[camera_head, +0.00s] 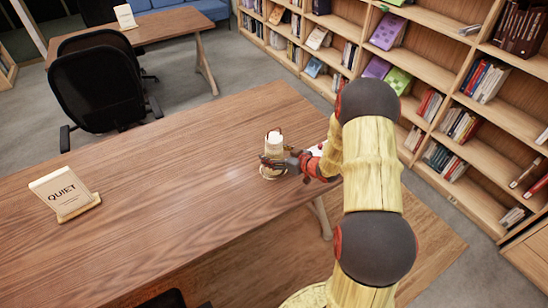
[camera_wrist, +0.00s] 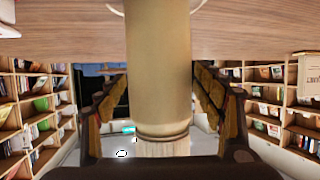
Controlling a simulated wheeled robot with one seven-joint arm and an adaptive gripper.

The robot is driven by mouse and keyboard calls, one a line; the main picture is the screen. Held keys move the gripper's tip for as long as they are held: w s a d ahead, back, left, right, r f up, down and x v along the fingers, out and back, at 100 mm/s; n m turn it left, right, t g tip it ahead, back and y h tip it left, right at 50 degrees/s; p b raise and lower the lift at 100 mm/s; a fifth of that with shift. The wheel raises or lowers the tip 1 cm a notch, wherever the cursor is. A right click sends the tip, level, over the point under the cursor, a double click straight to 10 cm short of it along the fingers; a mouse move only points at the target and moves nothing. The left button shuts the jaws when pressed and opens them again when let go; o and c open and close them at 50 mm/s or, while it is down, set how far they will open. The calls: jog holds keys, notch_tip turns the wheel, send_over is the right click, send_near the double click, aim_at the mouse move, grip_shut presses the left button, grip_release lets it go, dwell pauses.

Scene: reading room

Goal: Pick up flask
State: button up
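The flask (camera_head: 274,143) is a pale cream cylinder with a white top, near the right end of the wooden table. It looks upright on the table. My gripper (camera_head: 276,162) reaches it from the right, with its fingers around its lower-middle part. In the wrist view, the flask (camera_wrist: 158,65) fills the middle, between the two fingers (camera_wrist: 160,95) to its left and right. The flask hides parts near the fingertips, so contact on each side is unclear.
The wooden table (camera_head: 150,190) is mostly bare. A "QUIET" sign (camera_head: 64,192) stands at its left. A black chair (camera_head: 100,85) is behind it, with a second table (camera_head: 165,25) farther back. Bookshelves (camera_head: 450,60) line the right.

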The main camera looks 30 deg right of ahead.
jog(key=c, duration=1.2)
jog(key=shift+c, duration=0.2)
